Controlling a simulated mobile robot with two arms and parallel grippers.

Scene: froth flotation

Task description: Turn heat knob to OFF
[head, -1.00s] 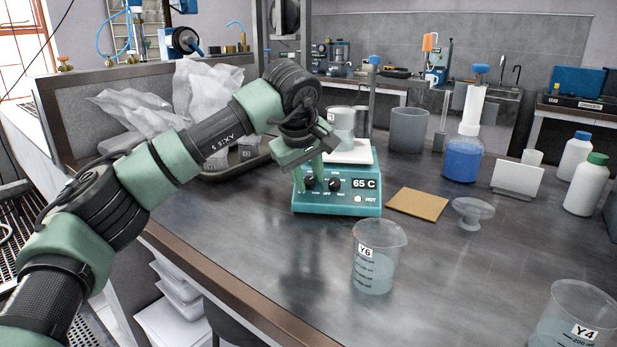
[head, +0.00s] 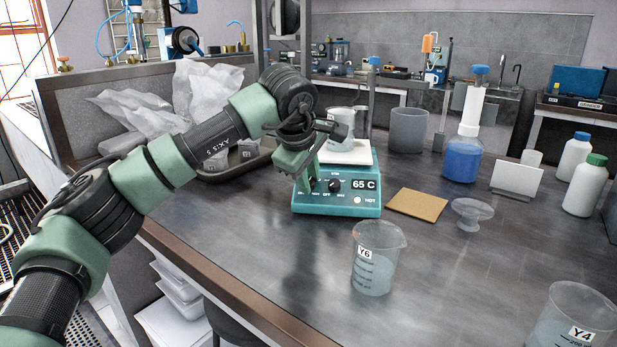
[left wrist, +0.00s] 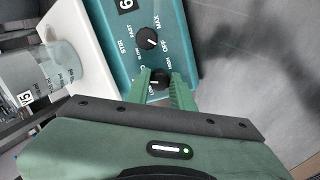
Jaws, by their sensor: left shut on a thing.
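The teal hot plate (head: 350,208) stands on the bench, its display reading 65 C and a small lamp marked HOT on its front. It has two black knobs. The one beside the display (head: 334,185) is free, with STIR lettering near it. My left gripper (head: 309,185) is at the other knob, on the left of the panel, which I take as the heat knob (left wrist: 160,78). In the left wrist view its green fingers are shut on this knob, one on each side. The label around it is mostly covered, so its setting is unclear. My right gripper is not in view.
A glass beaker (head: 340,128) stands on the white top plate. A tan pad (head: 417,204) and a clear stemmed dish (head: 472,212) lie to the right. Beaker Y6 (head: 377,260) stands in front, beaker Y4 (head: 572,322) at the near right.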

